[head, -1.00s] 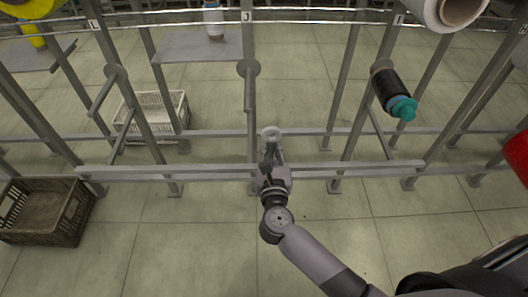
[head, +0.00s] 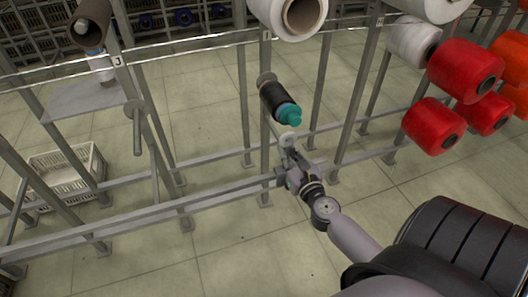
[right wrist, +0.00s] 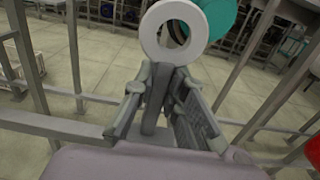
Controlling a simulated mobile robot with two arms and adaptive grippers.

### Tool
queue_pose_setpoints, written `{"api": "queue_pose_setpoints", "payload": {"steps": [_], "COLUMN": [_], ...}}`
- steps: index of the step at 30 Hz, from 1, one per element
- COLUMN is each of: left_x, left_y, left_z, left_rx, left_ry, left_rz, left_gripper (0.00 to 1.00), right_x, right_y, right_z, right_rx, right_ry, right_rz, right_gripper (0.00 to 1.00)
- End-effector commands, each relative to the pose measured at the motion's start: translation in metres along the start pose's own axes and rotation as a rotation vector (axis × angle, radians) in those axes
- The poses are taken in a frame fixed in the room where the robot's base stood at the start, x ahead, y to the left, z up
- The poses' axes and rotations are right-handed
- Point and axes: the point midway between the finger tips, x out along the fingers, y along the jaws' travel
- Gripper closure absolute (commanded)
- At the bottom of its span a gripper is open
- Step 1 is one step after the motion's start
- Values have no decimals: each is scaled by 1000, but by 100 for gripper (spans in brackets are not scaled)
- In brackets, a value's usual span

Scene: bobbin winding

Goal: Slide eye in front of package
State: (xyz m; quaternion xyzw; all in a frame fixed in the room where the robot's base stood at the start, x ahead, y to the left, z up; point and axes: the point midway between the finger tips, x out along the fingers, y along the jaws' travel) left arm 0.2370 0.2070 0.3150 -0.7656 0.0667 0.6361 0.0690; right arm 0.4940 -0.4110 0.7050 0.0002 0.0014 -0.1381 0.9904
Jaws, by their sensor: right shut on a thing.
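The eye, a pale ring (head: 288,138) on a short stem, is in my right gripper (head: 289,158), which is shut on the stem. In the right wrist view the ring (right wrist: 151,30) stands upright above the fingers (right wrist: 162,95). The package, a dark cylinder (head: 274,97) with a teal end (head: 288,115), sits on a peg of the rack. The eye is just below the teal end in the head view. In the right wrist view the teal part (right wrist: 217,18) shows behind the ring and partly through it. My left gripper is out of view.
Grey rack posts and a low rail (head: 225,193) run beside the gripper. A bare peg (head: 135,125) is to the left. Red spools (head: 433,124) hang at the right and a white spool (head: 268,10) above. A pale crate (head: 60,172) stands on the floor.

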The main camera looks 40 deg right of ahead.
Motion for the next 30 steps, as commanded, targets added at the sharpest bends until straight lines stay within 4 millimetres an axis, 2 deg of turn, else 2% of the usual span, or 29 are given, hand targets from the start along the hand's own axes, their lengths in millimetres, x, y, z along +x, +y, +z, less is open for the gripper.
{"api": "queue_pose_setpoints", "payload": {"steps": [1,3,9,22,23,30], "left_x": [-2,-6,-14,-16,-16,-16], "left_y": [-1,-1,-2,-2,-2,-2], "left_z": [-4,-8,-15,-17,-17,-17], "left_rx": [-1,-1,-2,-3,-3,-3], "left_ry": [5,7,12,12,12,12], "left_rz": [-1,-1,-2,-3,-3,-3], "left_gripper": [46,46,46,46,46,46], "right_x": [1,2,2,2,2,2], "right_y": [-12,-22,-39,-44,-44,-43], "right_z": [4,4,5,6,6,6], "right_rx": [-6,-4,-3,-2,-2,-2], "right_ry": [-10,-10,-10,-12,-12,-11], "right_rz": [-5,-6,-5,-7,-7,-6], "right_gripper": [100,100,100,100,87,71]}}
